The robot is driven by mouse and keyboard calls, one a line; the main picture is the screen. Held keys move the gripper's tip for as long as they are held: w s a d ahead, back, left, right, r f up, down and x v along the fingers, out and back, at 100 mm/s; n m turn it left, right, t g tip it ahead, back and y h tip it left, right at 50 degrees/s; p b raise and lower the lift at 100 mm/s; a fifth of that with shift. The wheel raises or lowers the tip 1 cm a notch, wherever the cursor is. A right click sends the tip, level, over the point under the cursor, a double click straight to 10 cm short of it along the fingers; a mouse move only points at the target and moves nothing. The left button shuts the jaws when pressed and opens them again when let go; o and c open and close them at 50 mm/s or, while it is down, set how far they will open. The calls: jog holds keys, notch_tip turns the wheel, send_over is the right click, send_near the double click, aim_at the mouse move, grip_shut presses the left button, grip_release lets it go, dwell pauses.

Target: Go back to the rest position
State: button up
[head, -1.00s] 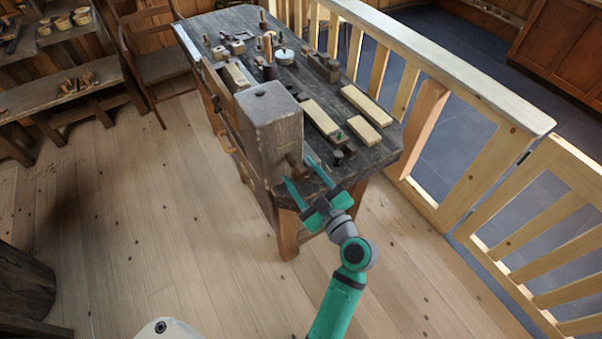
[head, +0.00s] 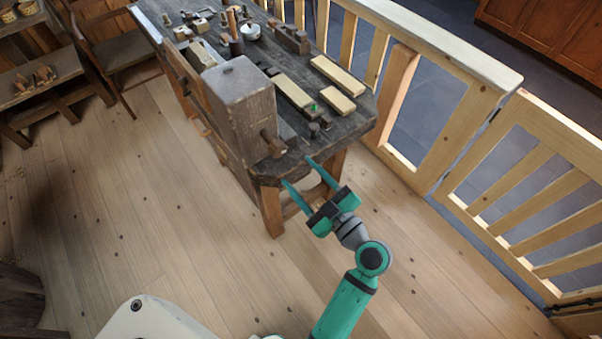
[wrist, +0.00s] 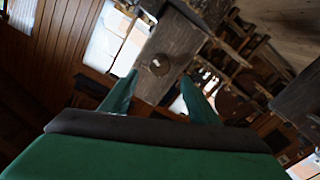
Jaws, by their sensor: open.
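My gripper (head: 304,172) is open and empty at the near end of the dark workbench (head: 340,126). In the head view its two green fingers point toward the bench's near corner, close to the big wooden block (head: 240,92); I cannot tell whether they touch the bench. The wrist view shows the spread fingers (wrist: 156,95) with nothing held between them. Beyond them is a grey wooden block face with a round knob.
Pale wood strips (head: 292,90), a small green-topped spool (head: 313,110) and tools lie on the bench. A wooden railing (head: 420,35) runs along the right. A chair (head: 112,50) and shelves stand at the left. Plank floor (head: 130,190) is clear in front.

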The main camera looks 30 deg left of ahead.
jog(key=shift+f, duration=0.1)
jog(key=s+d+f+m+t+h, duration=0.3)
jog(key=s+d+f+m+h, duration=0.1)
jog(key=d+f+m+h, duration=0.3)
jog(key=s+d+f+m+t+h, duration=0.3)
jog(key=s+d+f+m+h, duration=0.2)
jog(key=d+f+m, duration=0.3)
jog(key=s+d+r+m+t+h, duration=0.1)
jog(key=s+d+r+h, duration=0.1)
jog(key=s, duration=0.5)
jog(key=s+d+r+m+t+h, duration=0.1)
jog(key=s+d+r, duration=0.3)
jog(key=s, duration=0.4)
jog(key=shift+r+m+t+h, duration=0.3)
jog(key=shift+r+m+h, duration=0.15)
jog(key=shift+m+h, duration=0.3)
jog(key=shift+s, duration=0.1)
jog(key=c, duration=0.6)
